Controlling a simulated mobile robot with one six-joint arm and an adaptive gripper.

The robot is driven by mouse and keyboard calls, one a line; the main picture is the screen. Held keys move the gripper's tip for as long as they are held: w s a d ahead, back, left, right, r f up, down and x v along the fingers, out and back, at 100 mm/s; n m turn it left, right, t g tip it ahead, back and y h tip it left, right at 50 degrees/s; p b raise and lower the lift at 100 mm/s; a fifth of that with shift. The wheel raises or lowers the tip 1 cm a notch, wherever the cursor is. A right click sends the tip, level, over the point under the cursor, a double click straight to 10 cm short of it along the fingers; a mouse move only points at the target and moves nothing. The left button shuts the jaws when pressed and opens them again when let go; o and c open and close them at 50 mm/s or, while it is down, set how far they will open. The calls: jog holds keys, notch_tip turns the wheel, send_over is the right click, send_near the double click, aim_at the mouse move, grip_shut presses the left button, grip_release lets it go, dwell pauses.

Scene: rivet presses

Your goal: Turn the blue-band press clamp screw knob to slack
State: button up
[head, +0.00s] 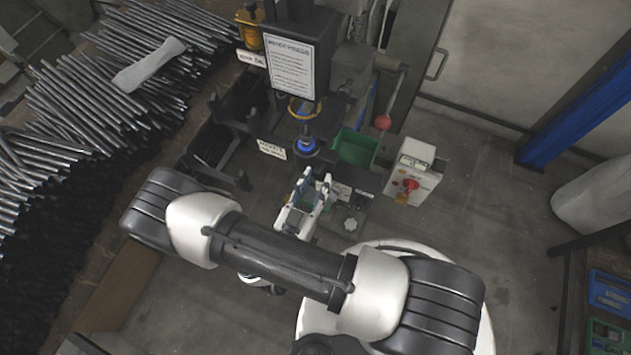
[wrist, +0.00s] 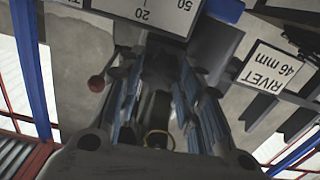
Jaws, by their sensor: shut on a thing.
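The press (head: 300,50) stands at the top centre of the head view, with a white notice on its front. A blue band (head: 305,145) rings its lower dark part. My gripper (head: 317,177) is just in front of the press's lower front. In the wrist view my gripper (wrist: 157,80) has its blue-padded fingers on both sides of a dark rounded part (wrist: 156,108), which looks like the clamp screw knob. The gripper is shut on it. The knob is hidden by the fingers in the head view, and its turn angle cannot be told.
A red-ended lever (head: 383,122) hangs at the press's right. A green bin (head: 356,148) and a switch box (head: 413,175) with a red knob are to the right. Metal rods (head: 120,90) fill the left. In the wrist view, a scale plate (wrist: 135,12) and rivet label (wrist: 268,70) are close by.

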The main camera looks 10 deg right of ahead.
dwell(0.3)
jog(key=o, duration=1.1)
jog(key=shift+c, duration=0.2)
jog(key=v, duration=1.2)
jog(key=shift+r, duration=0.1)
